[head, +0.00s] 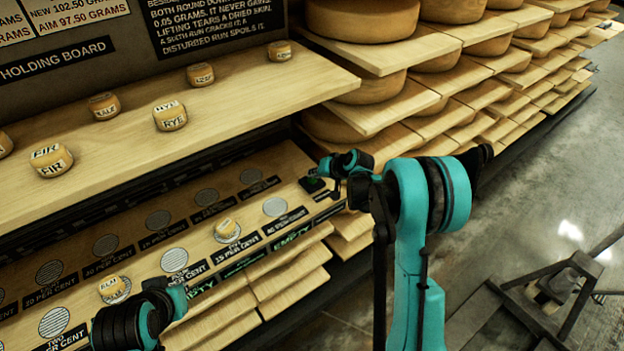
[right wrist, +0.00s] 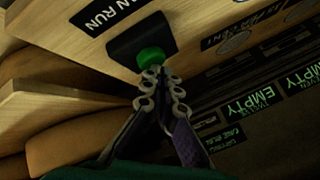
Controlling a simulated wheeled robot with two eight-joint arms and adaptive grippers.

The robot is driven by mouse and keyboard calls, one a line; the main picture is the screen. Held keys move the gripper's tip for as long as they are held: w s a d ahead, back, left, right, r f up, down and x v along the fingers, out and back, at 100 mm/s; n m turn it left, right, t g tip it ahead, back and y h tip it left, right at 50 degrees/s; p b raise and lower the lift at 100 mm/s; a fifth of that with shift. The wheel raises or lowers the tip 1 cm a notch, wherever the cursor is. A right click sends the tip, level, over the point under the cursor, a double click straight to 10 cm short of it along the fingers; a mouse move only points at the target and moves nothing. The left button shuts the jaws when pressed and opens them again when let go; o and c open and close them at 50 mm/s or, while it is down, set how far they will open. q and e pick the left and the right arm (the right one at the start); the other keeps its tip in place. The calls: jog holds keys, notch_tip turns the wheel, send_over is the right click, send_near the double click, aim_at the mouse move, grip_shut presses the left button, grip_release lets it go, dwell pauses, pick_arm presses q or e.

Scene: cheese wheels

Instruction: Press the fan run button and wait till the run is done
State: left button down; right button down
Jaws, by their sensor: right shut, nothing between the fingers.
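The green fan run button (right wrist: 151,58) sits on a dark block (right wrist: 142,38) beside a label ending in "N RUN" in the right wrist view. In the head view the button block (head: 313,184) is at the right end of the lower board. My right gripper (right wrist: 163,76) is shut and empty. Its fingertips are right at the button's near edge; I cannot tell whether they touch it. In the head view the right gripper (head: 332,180) is beside the block, partly hidden by my wrist. Of my left arm only a part shows at the bottom left; its fingers are not visible.
The lower board (head: 205,225) has round grilles with per cent labels; small cheeses stand on two of them. Several labelled cheeses stand on the holding shelf (head: 235,95) above. Cheese wheels (head: 360,20) fill racks behind. Green "EMPTY" signs (right wrist: 248,106) are lit.

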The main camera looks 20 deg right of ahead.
aim_at(314, 180)
jog(key=shift+f, duration=0.25)
jog(key=shift+r, duration=0.15)
dwell(0.3)
jog(key=shift+r+p, duration=0.4)
jog(key=shift+r, duration=0.4)
jog(key=shift+r+p, duration=1.65)
jog(key=shift+r, duration=0.8)
